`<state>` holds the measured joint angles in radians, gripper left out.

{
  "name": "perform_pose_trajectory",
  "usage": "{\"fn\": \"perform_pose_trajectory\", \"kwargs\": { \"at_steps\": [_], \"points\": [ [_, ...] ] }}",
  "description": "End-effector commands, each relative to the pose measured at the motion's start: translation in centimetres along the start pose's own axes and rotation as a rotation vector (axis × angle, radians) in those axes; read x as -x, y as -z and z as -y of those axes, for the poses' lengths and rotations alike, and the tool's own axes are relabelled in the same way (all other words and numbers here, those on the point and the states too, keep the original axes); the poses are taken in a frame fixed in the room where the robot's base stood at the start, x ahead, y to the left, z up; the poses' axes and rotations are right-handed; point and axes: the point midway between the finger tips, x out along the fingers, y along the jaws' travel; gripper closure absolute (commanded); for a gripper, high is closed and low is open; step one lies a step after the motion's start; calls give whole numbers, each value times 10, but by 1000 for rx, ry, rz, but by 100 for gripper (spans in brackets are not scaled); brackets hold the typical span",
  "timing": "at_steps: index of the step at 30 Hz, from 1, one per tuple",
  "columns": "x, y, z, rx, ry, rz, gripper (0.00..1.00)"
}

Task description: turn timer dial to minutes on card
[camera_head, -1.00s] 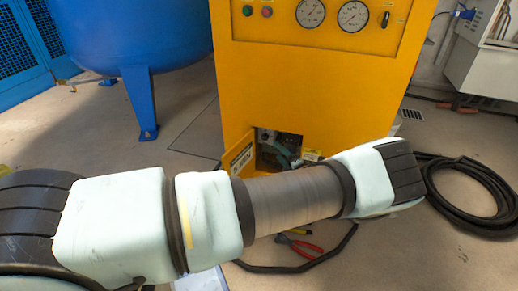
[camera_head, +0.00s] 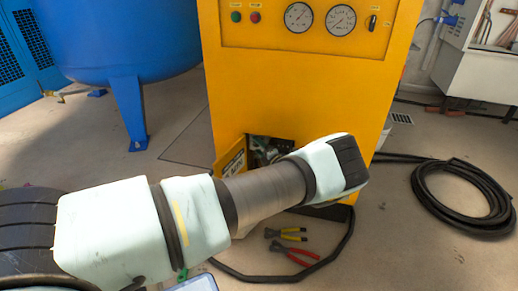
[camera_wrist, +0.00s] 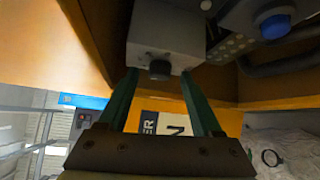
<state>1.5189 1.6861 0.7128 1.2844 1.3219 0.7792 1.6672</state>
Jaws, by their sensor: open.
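In the wrist view, a pale grey box (camera_wrist: 166,30) hangs inside the yellow housing and carries a small dark round knob (camera_wrist: 160,69), which looks like the timer dial. My gripper (camera_wrist: 159,76) is open, with one green finger on each side of the knob. I cannot tell whether the fingers touch it or how deep they reach. Any dial markings are not readable. In the head view, the low opening (camera_head: 268,149) in the yellow cabinet (camera_head: 300,90) is partly covered by my arm, and the dial is hidden there. No minutes on a card are readable.
A blue knob (camera_wrist: 273,23) and a dark hose sit right of the grey box. A lettered door (camera_head: 233,160) stands open left of the opening. Pliers (camera_head: 292,252), a black hose coil (camera_head: 462,195) and a pale sheet (camera_head: 197,284) lie on the floor.

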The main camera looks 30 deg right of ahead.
Motion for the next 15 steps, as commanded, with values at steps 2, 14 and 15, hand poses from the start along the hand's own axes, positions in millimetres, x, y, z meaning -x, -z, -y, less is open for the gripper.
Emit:
{"fn": "perform_pose_trajectory", "kwargs": {
  "at_steps": [2, 14, 15],
  "points": [
    [0, 0, 0, 0, 0, 0, 34],
    [0, 0, 0, 1, 0, 0, 72],
    [0, 0, 0, 1, 0, 0, 76]
  ]
}}
